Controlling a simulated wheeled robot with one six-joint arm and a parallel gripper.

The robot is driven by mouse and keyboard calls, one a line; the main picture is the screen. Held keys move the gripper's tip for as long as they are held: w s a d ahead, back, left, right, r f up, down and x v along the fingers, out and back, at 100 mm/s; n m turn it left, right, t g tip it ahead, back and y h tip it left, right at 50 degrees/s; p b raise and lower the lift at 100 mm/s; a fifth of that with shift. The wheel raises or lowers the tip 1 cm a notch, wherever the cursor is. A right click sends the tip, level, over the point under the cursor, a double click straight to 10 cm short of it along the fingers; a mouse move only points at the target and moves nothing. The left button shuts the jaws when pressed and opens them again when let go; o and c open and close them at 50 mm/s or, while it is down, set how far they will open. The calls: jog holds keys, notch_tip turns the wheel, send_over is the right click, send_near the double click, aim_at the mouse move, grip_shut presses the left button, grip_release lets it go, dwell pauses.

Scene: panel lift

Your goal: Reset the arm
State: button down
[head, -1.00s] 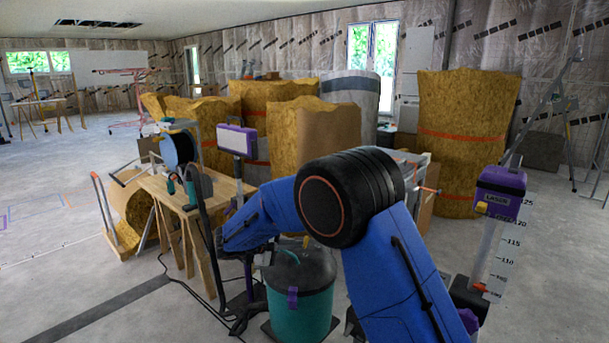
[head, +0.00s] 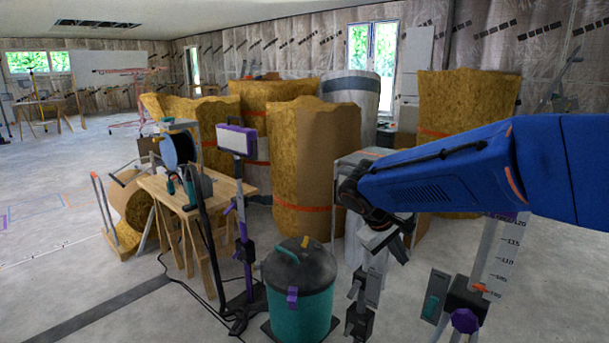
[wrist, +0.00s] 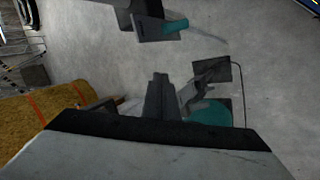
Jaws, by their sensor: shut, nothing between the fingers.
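My gripper (head: 392,250) hangs at the left end of my blue forearm, right of centre in the head view. It points down, in front of the grey-topped equipment and the insulation rolls. In the wrist view the fingers of my gripper (wrist: 159,84) are together with nothing between them, above the concrete floor. My blue forearm reaches in from the right edge, nearly level, and hides part of the laser post and the right-hand roll.
A teal vacuum drum (head: 300,292) stands on the floor left of my gripper. A purple-and-white work lamp (head: 238,140), a wooden trestle table (head: 230,188) and several yellow insulation rolls (head: 315,150) stand behind. A scaled post (head: 490,255) stands at right. Open floor lies at far left.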

jog(key=s+d+f+m+t+y, duration=0.1)
jog(key=s+d+m+y, duration=0.1)
jog(key=s, duration=1.1)
jog(key=s+d+f+m+y, duration=0.1)
jog(key=s+d+m+y, duration=0.1)
jog(key=s, duration=1.1)
jog(key=shift+s+d+f+m+t+y, duration=0.2)
jog(key=shift+d+m+t+y, duration=0.15)
jog(key=shift+y, duration=0.55)
